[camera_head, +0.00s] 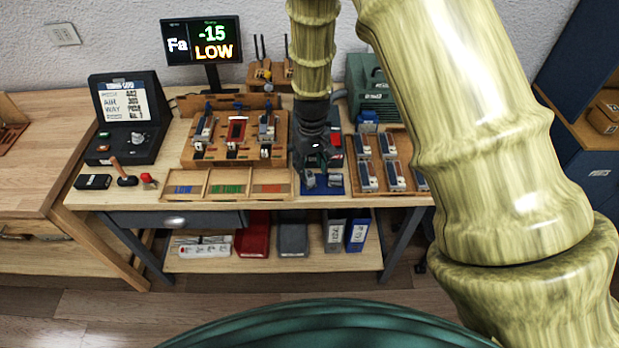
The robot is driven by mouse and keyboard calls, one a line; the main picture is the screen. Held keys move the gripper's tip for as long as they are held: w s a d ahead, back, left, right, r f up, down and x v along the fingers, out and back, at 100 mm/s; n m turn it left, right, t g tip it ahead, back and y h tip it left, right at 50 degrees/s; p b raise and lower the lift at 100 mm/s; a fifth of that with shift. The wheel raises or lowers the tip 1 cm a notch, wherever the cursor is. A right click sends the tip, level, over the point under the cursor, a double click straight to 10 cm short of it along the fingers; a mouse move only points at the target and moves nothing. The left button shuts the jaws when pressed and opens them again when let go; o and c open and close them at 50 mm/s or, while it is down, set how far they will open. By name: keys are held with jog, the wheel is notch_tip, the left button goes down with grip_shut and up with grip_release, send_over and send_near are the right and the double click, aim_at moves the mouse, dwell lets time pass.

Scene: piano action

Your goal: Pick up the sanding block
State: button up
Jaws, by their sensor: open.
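My gripper (318,176) hangs pointing down over the blue mat (322,191) at the front middle of the workbench. It is open, and its dark body hides part of what lies under it. Small grey pieces (334,180) show at the mat, close to the fingertips. A red and dark item (336,142) stands just behind and to the right of the gripper, partly hidden. I cannot tell for sure which of these is the sanding block.
A wooden rack (190,155) with several small assemblies stands left of the gripper. A wooden tray (386,186) with similar pieces lies right. Shallow labelled trays (229,196) line the front. A monitor (202,50) reading "-15 LOW" and a green machine (372,98) stand behind.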

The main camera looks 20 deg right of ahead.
aim_at(310, 175)
jog(key=shift+w+a+f+p, duration=0.1)
jog(key=shift+f+p, duration=0.3)
jog(key=shift+f, duration=0.15)
jog(key=shift+w+a+f+p, duration=0.1)
jog(key=shift+f+p, duration=0.25)
jog(key=shift+f, duration=0.15)
jog(key=shift+f+p, duration=0.35)
jog(key=shift+f, duration=0.95)
grip_shut()
